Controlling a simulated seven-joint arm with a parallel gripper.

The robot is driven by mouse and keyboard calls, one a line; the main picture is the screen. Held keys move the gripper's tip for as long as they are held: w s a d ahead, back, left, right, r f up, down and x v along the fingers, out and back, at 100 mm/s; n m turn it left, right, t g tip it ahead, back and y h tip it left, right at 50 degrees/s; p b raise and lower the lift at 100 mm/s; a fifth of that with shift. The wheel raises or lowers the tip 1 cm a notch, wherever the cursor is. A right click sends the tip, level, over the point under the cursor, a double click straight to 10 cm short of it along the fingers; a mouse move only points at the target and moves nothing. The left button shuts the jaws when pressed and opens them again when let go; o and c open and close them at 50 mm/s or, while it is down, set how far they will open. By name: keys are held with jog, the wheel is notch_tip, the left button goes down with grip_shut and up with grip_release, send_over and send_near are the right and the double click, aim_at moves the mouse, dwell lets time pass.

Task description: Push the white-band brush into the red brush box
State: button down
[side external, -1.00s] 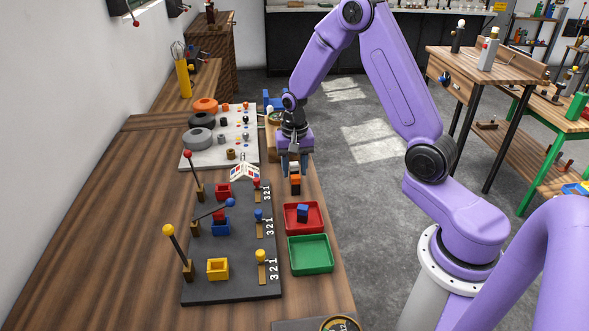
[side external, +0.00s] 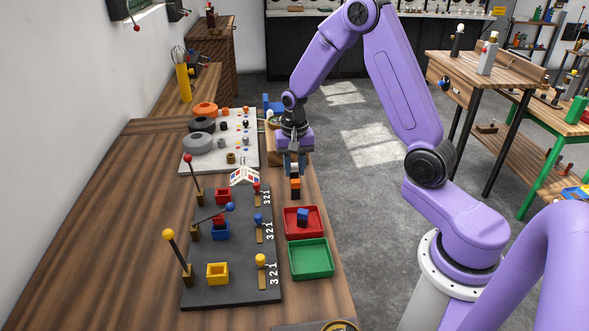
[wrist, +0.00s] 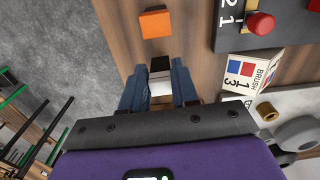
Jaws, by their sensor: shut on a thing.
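My gripper (side external: 294,164) is shut on the white-band brush (wrist: 160,75), a small block with a white part and a black end. In the wrist view my two blue fingers (wrist: 159,88) hold it on both sides. In the side view it is low over the table's right part, largely hidden by the fingers; I cannot tell if it touches the table. The red brush box (side external: 223,192) is a small open box on the dark board, nearer the camera and left of my gripper. Its red-knobbed lever (side external: 190,172) stands beside it.
An orange-band block (side external: 295,184) stands just in front of my gripper. A red tray (side external: 291,230) with a blue-band block (side external: 303,216) and an empty green tray (side external: 311,258) lie nearer. The blue box (side external: 220,232), yellow box (side external: 217,272) and a brush card (side external: 244,175) are on or by the board.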

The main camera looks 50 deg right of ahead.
aim_at(294, 167)
jog(key=shift+r, duration=1.75)
jog(key=w+a+r, duration=0.3)
jog(key=w+a, duration=0.1)
jog(key=a, duration=0.5)
jog(key=w+a+r, duration=0.4)
jog(key=w+a, duration=0.1)
jog(key=a, duration=0.4)
jog(key=shift+r, duration=0.1)
jog(key=shift+f, duration=2.95)
jog(key=shift+f, duration=1.8)
